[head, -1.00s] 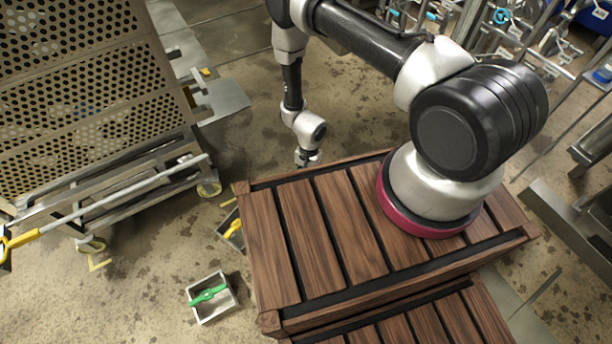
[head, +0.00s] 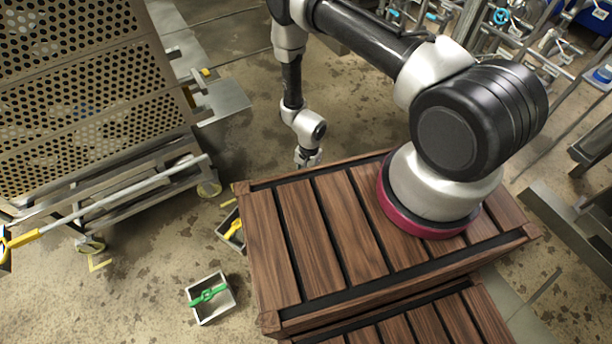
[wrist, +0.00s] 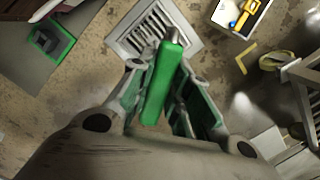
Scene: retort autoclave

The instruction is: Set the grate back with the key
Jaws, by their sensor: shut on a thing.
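My gripper (wrist: 165,100) is shut on a key with a bright green grip (wrist: 162,84) and a short grey metal end. In the wrist view the key's end overlaps the near edge of a pale slotted grate (wrist: 150,28) on the floor; I cannot tell whether they touch. A dark square with a green border (wrist: 51,42) lies on the floor to the left of the grate, apart from it. In the head view my gripper (head: 308,160) is low beyond the wooden crate's far edge. The key and the grate cannot be made out there.
A brown slatted wooden crate (head: 345,225) stands in front. A box with a green tool (head: 208,294) and a box with a yellow tool (head: 234,228) lie to its left. A perforated metal cart (head: 80,90) is at left.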

